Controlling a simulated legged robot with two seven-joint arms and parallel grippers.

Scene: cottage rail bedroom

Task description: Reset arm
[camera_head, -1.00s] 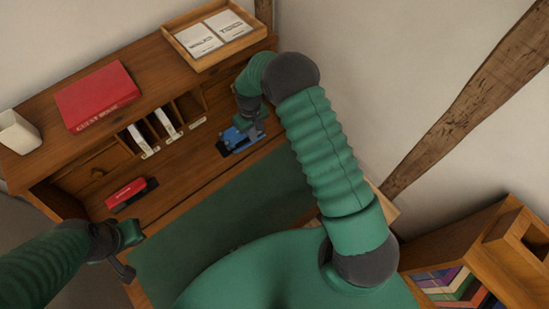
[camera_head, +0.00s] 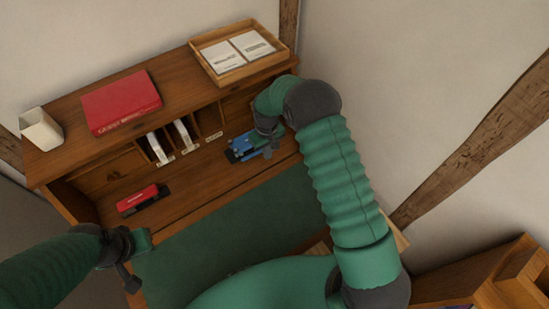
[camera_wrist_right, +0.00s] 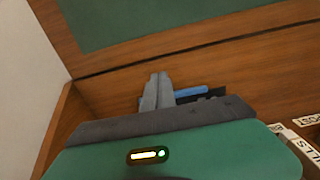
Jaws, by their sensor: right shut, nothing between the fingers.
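My right arm reaches over the desk (camera_head: 190,185). Its gripper (camera_head: 272,151) is over the right part of a small blue and black object (camera_head: 238,150), hiding some of it. In the right wrist view its two grey fingertips (camera_wrist_right: 156,88) are together with nothing between them. The blue part (camera_wrist_right: 190,91) shows just beyond and to the right of them; I cannot tell whether they touch it. My left gripper (camera_head: 132,264) is at the desk's front left edge, seen from above; its opening is unclear.
A red stapler-like object (camera_head: 143,198) lies on the desk. The upper shelf holds a red book (camera_head: 121,103), a white cup (camera_head: 41,129) and a wooden tray (camera_head: 205,72) with two cards. Pigeonholes (camera_head: 208,120) are behind the blue object. A bookcase (camera_head: 500,275) stands at lower right.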

